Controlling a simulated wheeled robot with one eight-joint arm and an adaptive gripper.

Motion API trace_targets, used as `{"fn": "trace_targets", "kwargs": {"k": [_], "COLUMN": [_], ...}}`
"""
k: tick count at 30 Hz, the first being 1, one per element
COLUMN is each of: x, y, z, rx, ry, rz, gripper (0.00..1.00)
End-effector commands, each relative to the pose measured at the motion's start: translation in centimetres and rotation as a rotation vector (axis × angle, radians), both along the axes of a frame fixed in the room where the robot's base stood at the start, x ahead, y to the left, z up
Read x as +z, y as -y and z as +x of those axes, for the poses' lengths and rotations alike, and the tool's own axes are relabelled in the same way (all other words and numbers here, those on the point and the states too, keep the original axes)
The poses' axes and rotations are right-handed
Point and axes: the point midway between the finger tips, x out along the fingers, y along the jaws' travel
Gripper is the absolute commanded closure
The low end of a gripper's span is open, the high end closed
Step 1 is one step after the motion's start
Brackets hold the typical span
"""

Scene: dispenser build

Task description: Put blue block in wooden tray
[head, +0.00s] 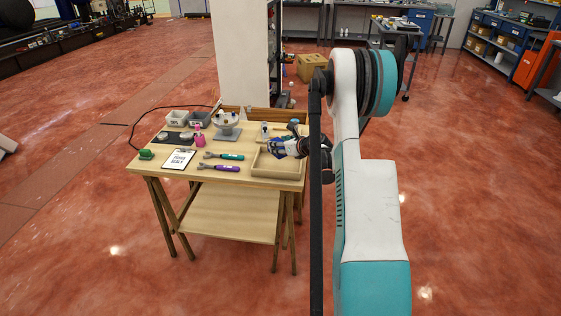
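The wooden tray (280,178) is a shallow, light-coloured box at the right front corner of the wooden table. My gripper (272,149) is over the back part of the tray, reaching in from the right with its fingers pointing left. A small patch of blue (277,154) shows right at the fingertips, above or inside the tray. It may be the blue block, but it is mostly hidden by the gripper. I cannot tell whether the fingers grip it or are open around it.
On the table (225,187) lie a teal-handled tool (226,156), a purple-handled tool (220,168), a clipboard (180,158) and a green brush (146,155). A scale with a bowl (227,128), grey bins (199,119) and a pink bottle (199,137) stand behind. A white pillar (241,50) rises beyond.

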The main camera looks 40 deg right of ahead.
Motion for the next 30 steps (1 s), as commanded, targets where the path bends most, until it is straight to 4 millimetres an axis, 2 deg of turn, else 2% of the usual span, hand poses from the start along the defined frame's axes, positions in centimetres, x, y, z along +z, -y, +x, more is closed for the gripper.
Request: {"fn": "trace_targets", "kwargs": {"k": [2, 8, 17, 29, 30], "x": [-1.0, -1.9, -5.6, -6.0, -6.0], "y": [0.0, 0.0, 0.0, 0.0, 0.0], "z": [0.0, 0.0, 0.0, 0.0, 0.0], "rx": [0.0, 0.0, 0.0, 0.0, 0.0], "ry": [0.001, 0.001, 0.001, 0.001, 0.0], "rz": [0.001, 0.001, 0.001, 0.001, 0.0], "gripper": [1.0, 1.0, 1.0, 1.0, 0.45]}}
